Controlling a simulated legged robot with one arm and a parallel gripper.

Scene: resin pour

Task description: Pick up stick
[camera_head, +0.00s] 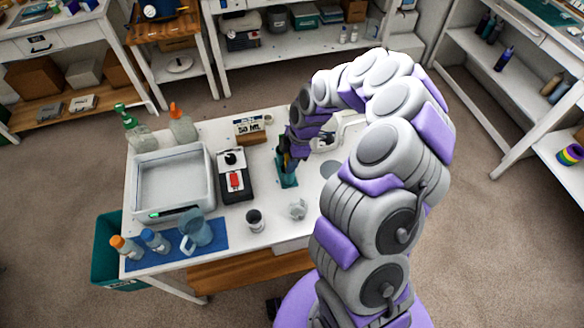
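My arm arches over from the right, and my gripper (286,163) points down at the white worktable (300,185). It is over a small teal holder (288,182), right of the black box with a red switch. I cannot make out a separate stick; my gripper covers much of the holder, and small orange or yellow bits beside the fingers are too small to name. Whether the fingers are open or shut does not show.
A white tray-like machine (175,185), a black device (234,183), a dark cup (255,221), a clear cup (298,208) and a blue jug (196,232) stand on the table. Spray bottles (182,124) stand behind. A teal bin (108,251) is at left.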

